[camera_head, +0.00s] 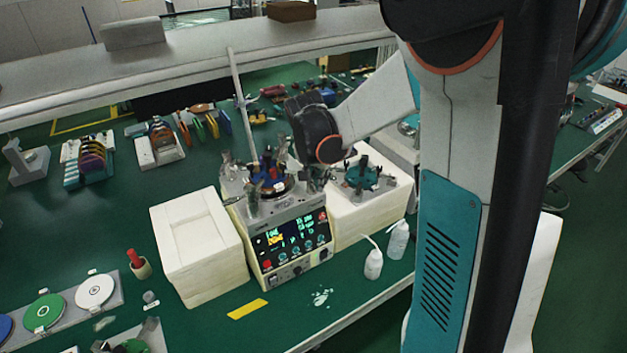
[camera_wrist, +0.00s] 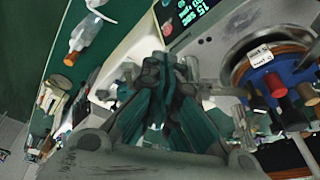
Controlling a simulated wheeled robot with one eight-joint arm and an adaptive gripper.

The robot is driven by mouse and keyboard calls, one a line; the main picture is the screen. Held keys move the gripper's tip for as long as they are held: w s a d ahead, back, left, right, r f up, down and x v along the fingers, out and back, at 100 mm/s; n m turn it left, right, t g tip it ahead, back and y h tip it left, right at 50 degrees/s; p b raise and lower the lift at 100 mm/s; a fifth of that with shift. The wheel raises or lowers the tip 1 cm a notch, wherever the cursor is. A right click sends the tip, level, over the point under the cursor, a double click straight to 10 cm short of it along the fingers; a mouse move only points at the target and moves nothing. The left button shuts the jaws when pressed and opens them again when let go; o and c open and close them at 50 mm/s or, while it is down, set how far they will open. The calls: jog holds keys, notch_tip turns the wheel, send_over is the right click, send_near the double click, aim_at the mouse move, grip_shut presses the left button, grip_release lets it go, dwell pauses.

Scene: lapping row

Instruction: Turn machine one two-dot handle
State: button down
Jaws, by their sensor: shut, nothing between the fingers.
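A lapping machine (camera_head: 290,240) with a lit display panel stands on the green bench in the head view. Its round top carries a blue plate (camera_wrist: 292,105) with a red knob (camera_wrist: 275,85) and a brown knob (camera_wrist: 307,93), at the right of the wrist view. Small white labels are there, but I cannot read any dots or tell which part is the two-dot handle. My gripper (camera_wrist: 168,62) is shut and empty, pointing at the area beside the plate. In the head view my wrist hangs over the machine's right side and the fingertips are hard to make out.
A cream block (camera_head: 200,245) stands left of the machine, and another cream stand with a teal-topped fixture (camera_head: 362,175) stands right. Two white bottles (camera_head: 373,262) are near the front edge. A metal rod (camera_head: 238,85) rises behind the machine. A grey shelf (camera_head: 180,55) crosses above.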

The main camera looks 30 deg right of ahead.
jog(key=shift+w+d+f, duration=0.1)
jog(key=shift+w+d, duration=0.1)
jog(key=shift+d, duration=0.15)
jog(key=shift+d+n, duration=0.6)
jog(key=shift+n, duration=0.3)
jog(key=shift+w+d+n+t+y+b, duration=0.3)
jog(key=shift+w+d+n, duration=0.2)
jog(key=shift+d+n, duration=0.55)
jog(key=shift+w+d+n+t+y+b, duration=0.35)
jog(key=shift+d+n, duration=0.35)
jog(key=shift+n, duration=0.7)
jog(key=shift+w+d+n+t+y+b, duration=0.15)
jog(key=shift+w+d+n+y+b, duration=0.2)
jog(key=shift+w+d+n, duration=0.65)
jog(key=shift+s+a+n, duration=0.1)
jog(key=shift+s+n, duration=0.15)
jog(key=shift+s, duration=0.15)
